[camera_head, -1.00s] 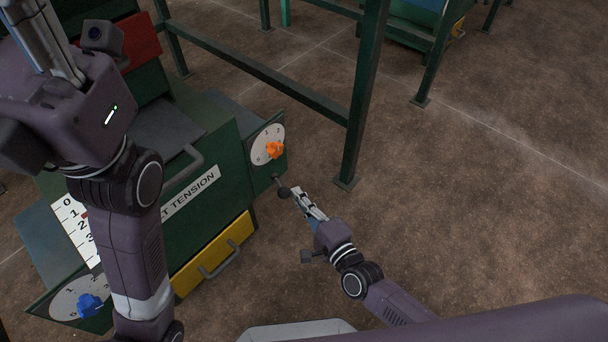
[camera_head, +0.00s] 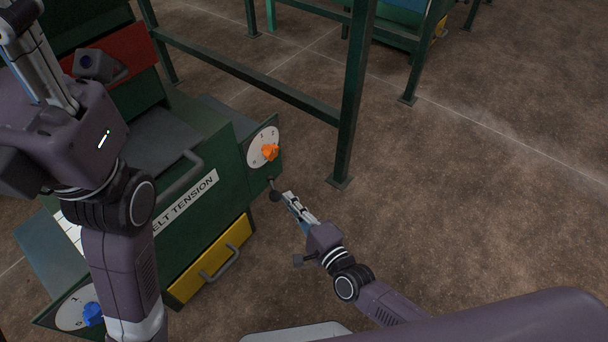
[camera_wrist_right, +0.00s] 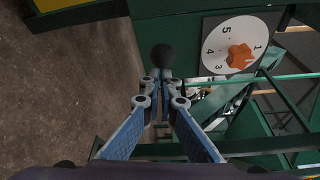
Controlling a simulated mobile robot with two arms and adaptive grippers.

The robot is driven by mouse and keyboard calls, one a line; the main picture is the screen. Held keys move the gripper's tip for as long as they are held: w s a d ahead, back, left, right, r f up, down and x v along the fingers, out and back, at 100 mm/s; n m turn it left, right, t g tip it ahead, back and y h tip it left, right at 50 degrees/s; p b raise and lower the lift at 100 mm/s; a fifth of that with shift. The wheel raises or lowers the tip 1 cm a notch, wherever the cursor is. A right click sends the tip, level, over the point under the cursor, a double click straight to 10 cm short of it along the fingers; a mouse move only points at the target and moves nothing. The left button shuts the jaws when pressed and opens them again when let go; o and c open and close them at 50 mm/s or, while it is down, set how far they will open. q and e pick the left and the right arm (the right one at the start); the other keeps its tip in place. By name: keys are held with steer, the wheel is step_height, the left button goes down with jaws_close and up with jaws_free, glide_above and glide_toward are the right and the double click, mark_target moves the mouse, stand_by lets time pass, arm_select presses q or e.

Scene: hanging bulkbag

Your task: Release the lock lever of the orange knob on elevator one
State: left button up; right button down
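The orange knob (camera_head: 270,152) sits on a white numbered dial on the green machine's side panel. It also shows in the wrist view (camera_wrist_right: 239,56). Below it the lock lever, a short rod with a black ball (camera_head: 275,196), sticks out from the panel; the ball also shows in the wrist view (camera_wrist_right: 163,57). My right gripper (camera_head: 288,197) is at the ball, its narrow fingers drawn close together with the tips (camera_wrist_right: 162,80) right by it. I cannot tell whether they touch. My left gripper (camera_head: 20,12) is at the top left, partly cut off, away from the knob.
A blue knob (camera_head: 93,314) is on a second dial at lower left. A yellow drawer (camera_head: 212,262) with a handle is below the belt tension label (camera_head: 184,203). A green frame post (camera_head: 352,100) stands right of the dial. The floor to the right is clear.

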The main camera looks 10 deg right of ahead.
steer(key=shift+s+a+r, duration=0.1)
steer(key=shift+s+a, duration=0.15)
steer(key=shift+a, duration=0.35)
steer(key=shift+s+a+r, duration=0.1)
steer(key=shift+s+a, duration=0.15)
steer(key=shift+a, duration=0.3)
step_height(320, 180, up, 10)
steer(key=d, duration=0.2)
steer(key=shift+w+f, duration=0.15)
steer(key=shift+w, duration=0.3)
steer(key=shift+d, duration=0.15)
steer(key=shift+f, duration=0.1)
